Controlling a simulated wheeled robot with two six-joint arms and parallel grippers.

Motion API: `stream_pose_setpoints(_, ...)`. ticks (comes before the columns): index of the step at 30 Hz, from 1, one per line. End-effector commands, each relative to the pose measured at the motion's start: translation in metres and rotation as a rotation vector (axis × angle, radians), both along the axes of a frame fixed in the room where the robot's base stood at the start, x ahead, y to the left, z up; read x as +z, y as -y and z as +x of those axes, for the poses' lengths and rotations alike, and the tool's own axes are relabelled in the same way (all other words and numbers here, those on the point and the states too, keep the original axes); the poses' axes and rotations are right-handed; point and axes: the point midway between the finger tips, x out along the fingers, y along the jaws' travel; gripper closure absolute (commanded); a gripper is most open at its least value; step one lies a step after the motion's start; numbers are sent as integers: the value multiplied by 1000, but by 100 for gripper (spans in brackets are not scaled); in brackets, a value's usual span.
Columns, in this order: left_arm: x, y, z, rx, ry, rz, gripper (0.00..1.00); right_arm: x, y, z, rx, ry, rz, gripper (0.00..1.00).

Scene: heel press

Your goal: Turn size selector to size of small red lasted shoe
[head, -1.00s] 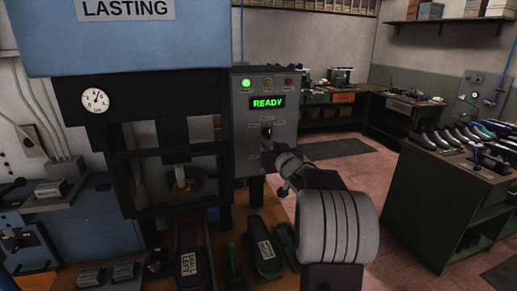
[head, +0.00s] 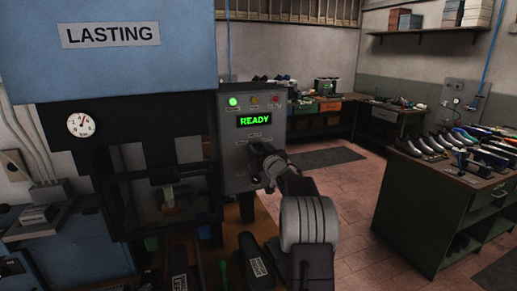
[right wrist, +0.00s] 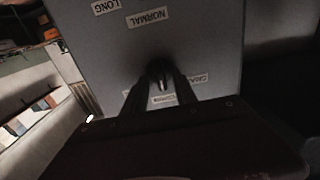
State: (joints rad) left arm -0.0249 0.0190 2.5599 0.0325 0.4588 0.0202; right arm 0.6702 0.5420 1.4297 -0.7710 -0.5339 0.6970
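The press control box (head: 236,160) shows a green READY display (head: 254,121) in the head view. My right gripper (head: 265,160) is at the box front and hides the selector there. In the right wrist view, a dark selector knob (right wrist: 160,75) sits between the fingers of my right gripper (right wrist: 160,82). I cannot tell whether the fingers press on it. Upside-down labels read NORMAL (right wrist: 148,18) and LONG (right wrist: 112,6); lower labels are partly hidden by the fingers. Several lasted shoes (head: 440,143) stand on the right bench; I cannot pick out a small red one. My left gripper is not in view.
The blue LASTING press (head: 110,75) with a dial gauge (head: 80,125) stands at left. Pedals, one a dark labelled pedal (head: 260,268), lie below the box. The green bench (head: 425,210) is at right. Tiled floor (head: 350,200) is clear between.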

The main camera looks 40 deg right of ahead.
Motion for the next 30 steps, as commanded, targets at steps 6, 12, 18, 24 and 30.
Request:
stream_pose_setpoints(6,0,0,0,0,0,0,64,0,0,0,0,0,0,100)
stream_pose_setpoints(12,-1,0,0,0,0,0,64,0,-1,0,1,0,-1,100)
stream_pose_setpoints(18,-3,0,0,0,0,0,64,-1,-1,0,1,-12,-36,100)
stream_pose_setpoints(24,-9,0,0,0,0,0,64,-2,-2,0,0,-47,-146,100)
stream_pose_setpoints(30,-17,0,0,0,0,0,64,-3,-4,1,0,-98,-307,100)
